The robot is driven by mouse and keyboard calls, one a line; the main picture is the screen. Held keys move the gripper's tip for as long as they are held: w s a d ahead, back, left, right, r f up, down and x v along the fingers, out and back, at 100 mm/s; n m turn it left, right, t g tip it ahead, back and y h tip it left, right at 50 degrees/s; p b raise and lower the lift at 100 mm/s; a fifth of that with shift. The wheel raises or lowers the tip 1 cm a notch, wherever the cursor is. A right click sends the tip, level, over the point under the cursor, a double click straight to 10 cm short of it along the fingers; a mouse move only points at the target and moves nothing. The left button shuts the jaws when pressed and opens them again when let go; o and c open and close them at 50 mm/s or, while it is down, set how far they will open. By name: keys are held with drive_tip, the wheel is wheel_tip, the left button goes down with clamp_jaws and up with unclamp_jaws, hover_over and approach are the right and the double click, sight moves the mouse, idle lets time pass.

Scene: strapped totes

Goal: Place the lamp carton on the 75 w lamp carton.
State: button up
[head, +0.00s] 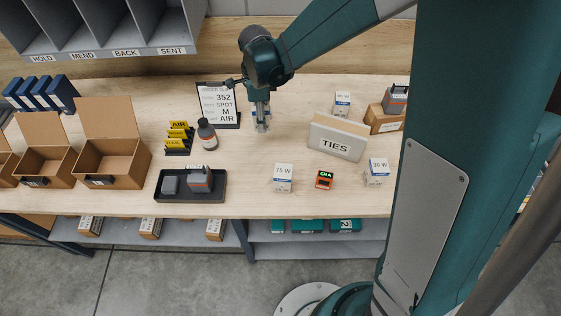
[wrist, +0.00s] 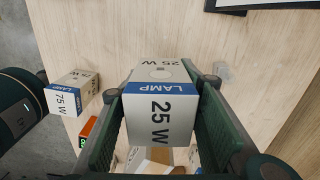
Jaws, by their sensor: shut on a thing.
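My gripper (head: 262,124) is shut on a white lamp carton with a blue band; this carton (wrist: 160,108) reads "LAMP 25 W" in the wrist view, between the two green fingers. In the head view the held carton is mostly hidden by the gripper, near the back middle of the table. The 75 W lamp carton (head: 283,178) stands upright near the table's front edge, in front of and slightly right of my gripper. It also shows at the left of the wrist view (wrist: 72,93), apart from the held carton. Its top is bare.
A small orange device (head: 324,180) stands right of the 75 W carton, and a 35 W-like carton (head: 376,172) farther right. The TIES box (head: 338,138) is right of my gripper. A black tray (head: 190,186) and a brown bottle (head: 207,134) are left. Wood between gripper and 75 W carton is clear.

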drive_tip(key=s+d+r+p, duration=0.3)
drive_tip(key=s+r, duration=0.1)
drive_tip(key=s, duration=0.5)
drive_tip(key=s+d+r+p, duration=0.3)
drive_tip(key=s+d+r, duration=0.1)
drive_tip(key=s, duration=0.5)
drive_tip(key=shift+s+d+r+m, duration=0.15)
drive_tip(key=shift+r+m, duration=0.15)
drive_tip(key=shift+r, duration=0.4)
hover_over(283, 170)
drive_tip(key=shift+s+f, duration=0.1)
drive_tip(key=shift+f, duration=3)
drive_tip(key=shift+f, duration=0.1)
drive_tip(key=shift+f, duration=1.8)
drive_tip(key=shift+f, duration=0.15)
